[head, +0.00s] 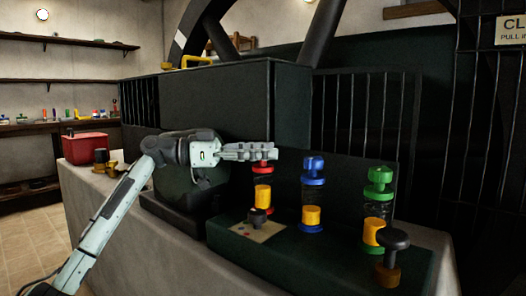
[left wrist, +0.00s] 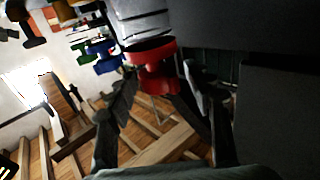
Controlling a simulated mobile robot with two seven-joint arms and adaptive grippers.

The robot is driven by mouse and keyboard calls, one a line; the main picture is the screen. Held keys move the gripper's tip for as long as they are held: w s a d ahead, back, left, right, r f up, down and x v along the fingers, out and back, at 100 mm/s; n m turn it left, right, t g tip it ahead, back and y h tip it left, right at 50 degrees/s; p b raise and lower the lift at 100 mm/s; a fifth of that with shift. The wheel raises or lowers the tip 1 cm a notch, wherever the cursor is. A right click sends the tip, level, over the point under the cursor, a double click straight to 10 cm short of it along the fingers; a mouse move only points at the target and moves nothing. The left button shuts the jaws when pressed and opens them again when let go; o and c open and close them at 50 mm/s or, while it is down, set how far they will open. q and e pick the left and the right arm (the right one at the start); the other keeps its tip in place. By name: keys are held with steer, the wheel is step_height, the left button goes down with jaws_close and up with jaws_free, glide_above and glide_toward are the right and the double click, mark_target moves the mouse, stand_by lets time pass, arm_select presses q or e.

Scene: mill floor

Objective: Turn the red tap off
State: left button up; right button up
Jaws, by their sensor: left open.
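The red tap (head: 262,167) is the leftmost of three coloured taps on the dark machine front. Its top is hidden behind my left gripper (head: 262,152) in the head view. In the left wrist view the red tap (left wrist: 155,78) shows as a red flange and handle between the fingers of my left gripper (left wrist: 159,80). The fingers are open, one on each side of it; I cannot tell whether they touch it. The blue tap (head: 313,170) and green tap (head: 379,182) stand to the right. My right gripper is not in view.
Yellow cylinders (head: 311,215) sit below the taps. A black knob (head: 393,238) on a brown base stands at the front right, and a smaller dark knob (head: 258,214) below the red tap. A red box (head: 86,148) is at the left.

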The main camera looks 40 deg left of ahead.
arm_select(q)
steer(key=v, duration=1.2)
stand_by(0.3)
